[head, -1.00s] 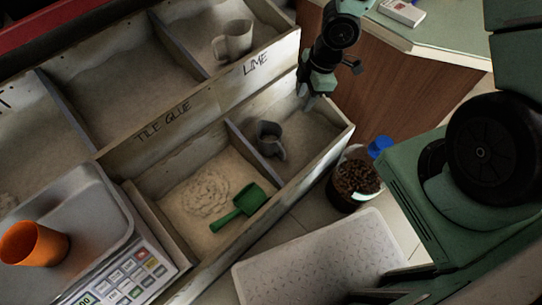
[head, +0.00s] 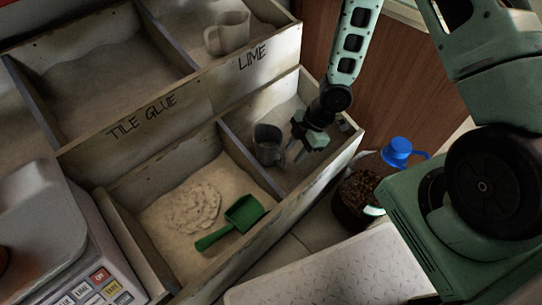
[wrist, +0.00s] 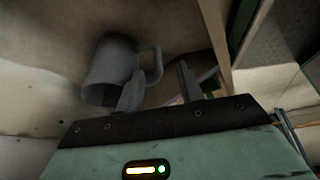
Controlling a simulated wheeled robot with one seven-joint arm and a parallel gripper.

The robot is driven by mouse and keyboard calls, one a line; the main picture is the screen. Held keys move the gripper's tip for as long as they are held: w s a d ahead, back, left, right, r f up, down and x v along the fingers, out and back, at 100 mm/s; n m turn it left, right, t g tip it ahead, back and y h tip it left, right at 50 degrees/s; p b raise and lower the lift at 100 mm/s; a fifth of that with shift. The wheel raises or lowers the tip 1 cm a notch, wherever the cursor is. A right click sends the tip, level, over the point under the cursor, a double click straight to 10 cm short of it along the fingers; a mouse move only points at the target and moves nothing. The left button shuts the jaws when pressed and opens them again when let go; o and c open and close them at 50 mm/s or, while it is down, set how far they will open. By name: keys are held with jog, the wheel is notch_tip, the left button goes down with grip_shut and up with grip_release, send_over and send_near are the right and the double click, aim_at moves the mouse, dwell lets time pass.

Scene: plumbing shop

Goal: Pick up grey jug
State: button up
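The grey jug (head: 268,144) sits in the lower right compartment of the wooden bin, near its left divider. In the wrist view the grey jug (wrist: 108,72) is close ahead, with its handle toward the right. My gripper (head: 296,156) is inside the same compartment, just right of the jug. In the wrist view my gripper (wrist: 160,90) has its two fingers apart, and the jug's handle appears near the gap between them. Whether a finger touches the jug I cannot tell.
A green scoop (head: 236,220) lies on powder in the neighbouring compartment. Another pale jug (head: 228,32) stands in the upper LIME compartment. A scale (head: 88,270) is at lower left. A dark-filled bucket (head: 356,196) and a blue-capped container (head: 398,152) stand outside the bin.

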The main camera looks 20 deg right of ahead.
aim_at(272, 152)
jog(key=b+x, duration=0.4)
jog(key=x, duration=0.2)
jog(key=shift+w+a+f, duration=0.1)
jog(key=shift+w+f, duration=0.1)
jog(key=shift+f, duration=0.15)
grip_shut()
